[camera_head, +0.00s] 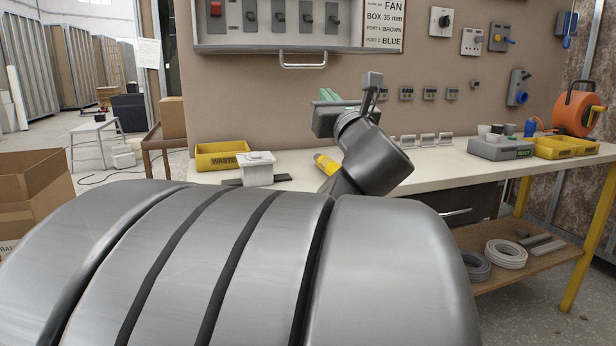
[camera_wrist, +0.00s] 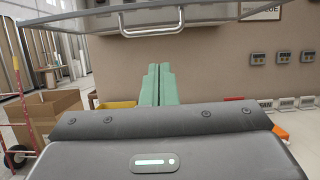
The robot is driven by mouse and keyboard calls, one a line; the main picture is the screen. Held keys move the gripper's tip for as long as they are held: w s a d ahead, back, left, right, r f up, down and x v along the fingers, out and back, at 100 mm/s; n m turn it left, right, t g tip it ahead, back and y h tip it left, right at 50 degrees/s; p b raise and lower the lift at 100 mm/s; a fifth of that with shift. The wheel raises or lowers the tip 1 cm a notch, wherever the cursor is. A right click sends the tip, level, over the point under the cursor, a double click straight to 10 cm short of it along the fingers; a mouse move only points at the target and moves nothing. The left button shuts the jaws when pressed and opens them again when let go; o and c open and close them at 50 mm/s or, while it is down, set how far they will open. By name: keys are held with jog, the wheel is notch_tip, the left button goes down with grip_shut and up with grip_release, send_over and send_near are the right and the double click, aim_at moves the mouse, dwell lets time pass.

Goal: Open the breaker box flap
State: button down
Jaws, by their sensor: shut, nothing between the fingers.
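The breaker box (camera_head: 199,47) is on the brown wall panel, with a row of switches, one of them red, behind its front. A pale metal handle (camera_head: 303,62) sits at its lower edge. In the wrist view the box's lower edge and flap (camera_wrist: 75,22) cross the top, with the handle (camera_wrist: 152,24) in the middle. I cannot tell for sure whether the flap is fully shut. My gripper (camera_head: 328,94) is below and right of the handle in the head view. Its green fingers (camera_wrist: 159,70) are together, empty, below the handle and apart from it in the picture.
A long workbench (camera_head: 440,165) runs below the panel, with a yellow waste bin (camera_head: 222,157), a grey device (camera_head: 500,148) and an orange cable reel (camera_head: 574,108). Sockets and switches (camera_head: 441,21) are on the wall at right. A cardboard box (camera_head: 35,190) stands at left.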

jog(key=r+p+x, duration=0.1)
jog(key=x, duration=0.9)
jog(key=shift+s, duration=0.25)
jog(key=shift+d+f, duration=0.1)
